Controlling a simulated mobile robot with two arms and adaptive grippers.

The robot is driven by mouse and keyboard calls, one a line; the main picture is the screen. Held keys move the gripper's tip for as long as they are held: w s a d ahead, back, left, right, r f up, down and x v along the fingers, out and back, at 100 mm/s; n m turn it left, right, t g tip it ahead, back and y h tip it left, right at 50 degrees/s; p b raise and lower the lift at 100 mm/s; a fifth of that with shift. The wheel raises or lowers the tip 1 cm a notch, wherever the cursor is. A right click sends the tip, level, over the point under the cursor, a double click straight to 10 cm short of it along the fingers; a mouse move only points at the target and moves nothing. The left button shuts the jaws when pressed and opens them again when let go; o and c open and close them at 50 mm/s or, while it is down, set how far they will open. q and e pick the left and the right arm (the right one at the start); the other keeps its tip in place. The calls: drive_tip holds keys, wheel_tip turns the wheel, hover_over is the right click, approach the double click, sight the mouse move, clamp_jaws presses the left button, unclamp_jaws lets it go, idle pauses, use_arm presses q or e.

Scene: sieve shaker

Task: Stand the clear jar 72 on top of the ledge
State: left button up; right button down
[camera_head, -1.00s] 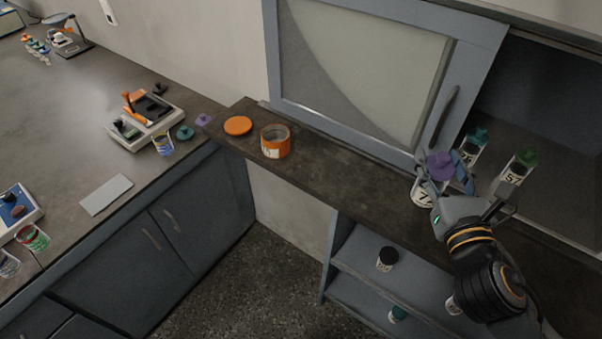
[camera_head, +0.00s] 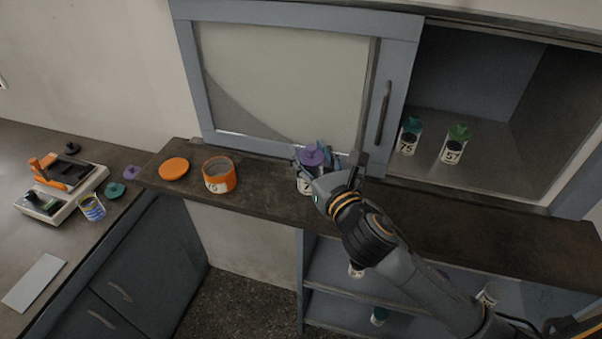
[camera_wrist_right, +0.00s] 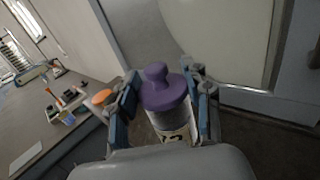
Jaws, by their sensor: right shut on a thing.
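The clear jar 72 (camera_head: 305,186) has a purple knobbed lid and a white number label, partly hidden by my right gripper (camera_head: 318,164). The right gripper is shut around it, with the jar upright. In the right wrist view the jar (camera_wrist_right: 168,118) sits between the two blue-grey fingers of my right gripper (camera_wrist_right: 165,100). The ledge (camera_head: 270,200) is the long dark shelf in front of the cabinet, and the jar is over it. I cannot tell whether its base touches the ledge. My left gripper is not in view.
An open orange jar (camera_head: 219,174) and its orange lid (camera_head: 174,168) stand on the ledge's left part. Jars 76 (camera_head: 409,138) and 57 (camera_head: 454,148) stand inside the open cabinet. The cabinet's sliding door (camera_head: 290,85) is behind the gripper. The ledge between the orange jar and gripper is clear.

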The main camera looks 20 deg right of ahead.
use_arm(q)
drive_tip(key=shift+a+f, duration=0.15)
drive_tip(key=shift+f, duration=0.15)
use_arm(e)
drive_tip(key=w+f, duration=0.3)
drive_tip(key=f, duration=0.5)
drive_tip(key=shift+w+a, duration=0.35)
drive_tip(key=shift+f+b, duration=0.2)
drive_tip(key=shift+b, duration=0.15)
drive_tip(key=c, duration=0.6)
unclamp_jaws()
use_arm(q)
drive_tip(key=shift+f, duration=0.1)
